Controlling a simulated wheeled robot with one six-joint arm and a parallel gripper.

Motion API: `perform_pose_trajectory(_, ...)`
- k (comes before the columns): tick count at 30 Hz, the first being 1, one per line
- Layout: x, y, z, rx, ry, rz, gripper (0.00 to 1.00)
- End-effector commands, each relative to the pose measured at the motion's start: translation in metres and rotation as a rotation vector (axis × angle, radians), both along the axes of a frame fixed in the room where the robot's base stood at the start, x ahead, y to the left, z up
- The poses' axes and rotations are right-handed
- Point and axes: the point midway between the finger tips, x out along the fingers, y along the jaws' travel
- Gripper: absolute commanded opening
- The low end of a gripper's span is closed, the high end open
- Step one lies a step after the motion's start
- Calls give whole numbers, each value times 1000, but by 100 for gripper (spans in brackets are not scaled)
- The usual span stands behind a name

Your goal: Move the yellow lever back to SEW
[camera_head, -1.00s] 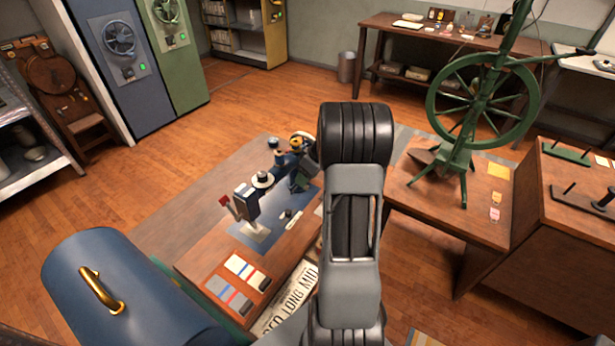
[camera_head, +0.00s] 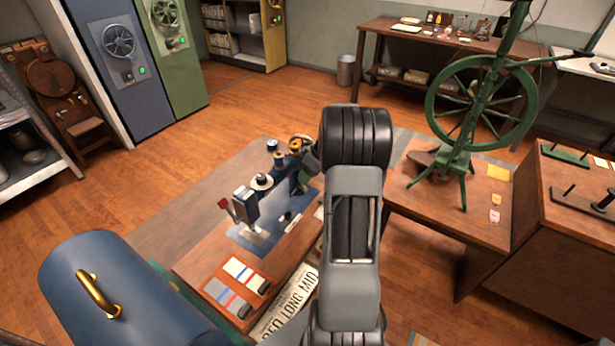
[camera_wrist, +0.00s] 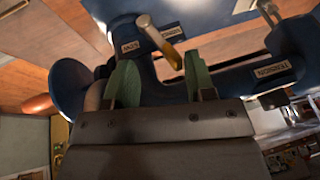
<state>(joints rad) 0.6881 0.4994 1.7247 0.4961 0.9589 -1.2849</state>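The blue sewing machine (camera_head: 246,205) stands on the wooden table in the head view. In the wrist view its dark blue body (camera_wrist: 230,78) fills the upper part. The yellow lever (camera_wrist: 162,42) pivots at a pale knob and slants down to the right. Its tip lies beside a small plate (camera_wrist: 172,58) on the right, while another plate (camera_wrist: 130,46) is left of the lever; their lettering is hard to read. My gripper (camera_wrist: 160,68) is open, its two green fingers apart, the lever showing just beyond the gap. Contact cannot be told.
A plate reading like TENSION (camera_wrist: 273,71) sits right of my fingers. A tray of coloured cards (camera_head: 236,286) lies on the table's near end. A blue domed cover with a brass handle (camera_head: 120,300) is at lower left. A green spinning wheel (camera_head: 480,105) stands to the right.

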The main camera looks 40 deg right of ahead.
Motion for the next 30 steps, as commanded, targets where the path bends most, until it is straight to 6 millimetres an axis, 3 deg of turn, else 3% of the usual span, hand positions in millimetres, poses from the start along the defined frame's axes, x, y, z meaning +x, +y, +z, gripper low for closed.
perform_pose_trajectory(30, 10, -30, -8, -1, 1, -1, 49)
